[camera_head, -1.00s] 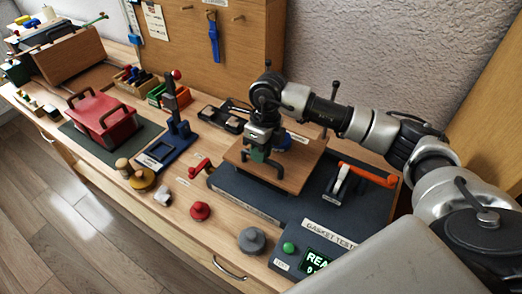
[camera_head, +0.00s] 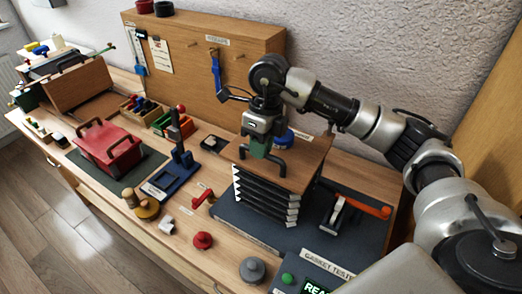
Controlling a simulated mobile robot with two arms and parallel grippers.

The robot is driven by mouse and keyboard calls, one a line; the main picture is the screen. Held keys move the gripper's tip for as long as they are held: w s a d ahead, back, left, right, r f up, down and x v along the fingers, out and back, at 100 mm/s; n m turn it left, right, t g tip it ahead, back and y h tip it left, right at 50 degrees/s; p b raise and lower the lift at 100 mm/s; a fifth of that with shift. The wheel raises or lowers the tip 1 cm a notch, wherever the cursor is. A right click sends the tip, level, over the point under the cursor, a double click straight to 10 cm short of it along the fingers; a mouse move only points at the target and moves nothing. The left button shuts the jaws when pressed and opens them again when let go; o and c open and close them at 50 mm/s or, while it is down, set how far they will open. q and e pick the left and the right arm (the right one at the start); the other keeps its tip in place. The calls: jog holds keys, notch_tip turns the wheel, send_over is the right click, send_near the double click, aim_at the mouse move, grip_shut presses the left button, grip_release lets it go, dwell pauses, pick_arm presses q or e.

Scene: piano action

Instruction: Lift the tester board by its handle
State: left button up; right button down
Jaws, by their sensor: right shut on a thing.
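The tester board (camera_head: 300,172) is a flat wooden plate. It stands raised above the dark grey tester base (camera_head: 240,217), with black bellows (camera_head: 262,198) stretched open between them. My right gripper (camera_head: 258,148) is at the board's top, shut on its dark handle (camera_head: 275,160). The fingertips partly hide the handle. My left gripper is not in view.
A red clamp (camera_head: 203,196), a red knob (camera_head: 203,240) and a grey knob (camera_head: 252,268) are in front. A blue stand (camera_head: 180,165) and red box (camera_head: 108,150) are to the left.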

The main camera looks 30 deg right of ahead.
jog(key=shift+w+r, duration=0.1)
jog(key=c, duration=1.1)
grip_release()
jog(key=shift+d+r, duration=0.1)
jog(key=shift+r, duration=0.25)
notch_tip(320, 180, up, 10)
jog(key=d+b, duration=0.1)
jog(key=shift+w+d+f+b, duration=0.15)
jog(key=shift+w+d+b, duration=0.2)
jog(key=shift+w, duration=0.1)
